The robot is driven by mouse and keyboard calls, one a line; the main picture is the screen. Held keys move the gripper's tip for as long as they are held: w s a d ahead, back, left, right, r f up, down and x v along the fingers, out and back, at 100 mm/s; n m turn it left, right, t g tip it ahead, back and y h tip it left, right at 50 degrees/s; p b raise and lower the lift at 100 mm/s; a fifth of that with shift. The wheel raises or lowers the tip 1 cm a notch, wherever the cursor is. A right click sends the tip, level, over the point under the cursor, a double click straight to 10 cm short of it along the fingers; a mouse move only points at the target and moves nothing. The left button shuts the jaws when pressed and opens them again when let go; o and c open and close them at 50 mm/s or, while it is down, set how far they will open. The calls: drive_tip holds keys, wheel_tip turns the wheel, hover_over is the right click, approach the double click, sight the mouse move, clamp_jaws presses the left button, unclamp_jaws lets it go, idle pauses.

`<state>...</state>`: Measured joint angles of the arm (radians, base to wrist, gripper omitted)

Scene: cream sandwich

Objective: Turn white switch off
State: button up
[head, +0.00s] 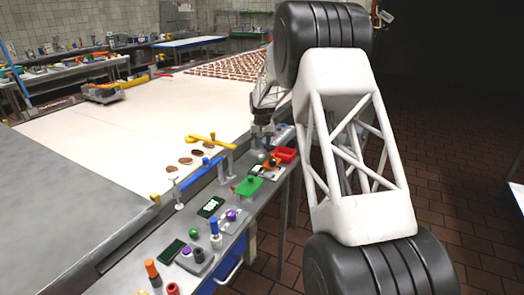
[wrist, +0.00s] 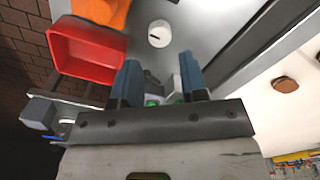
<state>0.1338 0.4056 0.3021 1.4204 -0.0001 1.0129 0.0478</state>
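A round white knob (wrist: 159,34) with a dark mark on its face sits on the grey counter in the wrist view, just beyond my fingertips. It looks like the white switch; its off or on setting cannot be read. My gripper (wrist: 160,78) is open, its two blue-grey fingers apart. A small pale grey block (wrist: 174,84) and bits of green show between the fingers; I cannot tell whether they touch.
A red bin (wrist: 85,48) stands left of the fingers, with an orange object (wrist: 100,10) behind it. In the head view, a green piece (head: 248,186), a blue lever (head: 203,168) and yellow arm (head: 208,140) are nearby. The wide pale conveyor (head: 110,120) runs alongside.

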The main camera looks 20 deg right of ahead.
drive_tip(key=shift+r, duration=1)
drive_tip(key=shift+s+a+r, duration=0.15)
drive_tip(key=shift+s+r, duration=0.25)
drive_tip(key=s+a+r, duration=0.3)
drive_tip(key=s+r, duration=0.2)
drive_tip(key=s, duration=0.5)
drive_tip(key=s+a+r+t, duration=0.1)
drive_tip(key=s+a+r, duration=0.1)
drive_tip(key=s+r, duration=0.6)
drive_tip(key=s+a+r, duration=0.3)
drive_tip(key=s, duration=0.9)
drive_tip(key=s+a+f+n, duration=0.1)
drive_tip(key=s+a+f, duration=0.1)
drive_tip(key=s, duration=1.4)
drive_tip(key=s+a+f+t, duration=0.1)
drive_tip(key=s+a+f, duration=0.1)
drive_tip(key=s, duration=1.5)
drive_tip(key=shift+s+f+n+t, duration=0.2)
drive_tip(key=shift+n+t, duration=0.1)
drive_tip(key=shift+n, duration=0.1)
